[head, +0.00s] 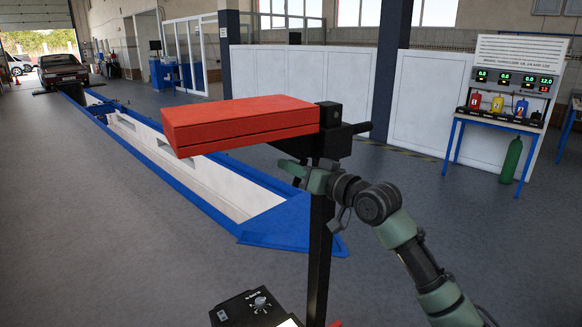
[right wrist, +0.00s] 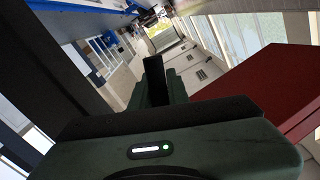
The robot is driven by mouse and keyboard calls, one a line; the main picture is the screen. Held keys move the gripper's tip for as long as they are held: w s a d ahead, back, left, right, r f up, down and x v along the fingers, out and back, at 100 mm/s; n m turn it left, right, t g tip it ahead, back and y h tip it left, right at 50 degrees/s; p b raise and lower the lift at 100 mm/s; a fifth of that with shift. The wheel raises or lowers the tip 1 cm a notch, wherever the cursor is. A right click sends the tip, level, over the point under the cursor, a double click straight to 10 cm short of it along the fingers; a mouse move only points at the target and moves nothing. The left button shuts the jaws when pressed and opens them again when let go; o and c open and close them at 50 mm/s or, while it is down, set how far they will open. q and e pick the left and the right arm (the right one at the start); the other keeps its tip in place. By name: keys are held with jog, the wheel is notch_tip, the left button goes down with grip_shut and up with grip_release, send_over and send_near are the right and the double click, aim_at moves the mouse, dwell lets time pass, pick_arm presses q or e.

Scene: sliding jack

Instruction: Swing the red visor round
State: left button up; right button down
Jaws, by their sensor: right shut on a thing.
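The red visor (head: 240,122) is a flat red box at the top of a black post (head: 320,240) in the head view, reaching out to the left. A black bracket (head: 335,143) joins it to the post. My right gripper (head: 292,172) is just under the visor, close to the post and bracket. It is shut on a black part there; its exact hold is hard to make out. In the right wrist view the visor (right wrist: 285,92) fills the right side and the fingers (right wrist: 158,85) show dark in the middle. My left gripper is in neither view.
A long blue-edged pit (head: 215,185) runs back to the left behind the post. A black control box (head: 255,308) is at the bottom. A bench (head: 500,122) with gauges and a green cylinder (head: 511,160) stand at the right. Open floor lies between.

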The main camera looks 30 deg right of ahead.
dwell(0.3)
jog(key=c, duration=1.4)
grip_release()
jog(key=shift+o, duration=0.2)
jog(key=shift+s, duration=0.1)
jog(key=s+d+b, duration=0.1)
jog(key=s+b, duration=0.2)
jog(key=s, duration=0.4)
jog(key=shift+s+d+b, duration=0.3)
jog(key=shift+s, duration=0.05)
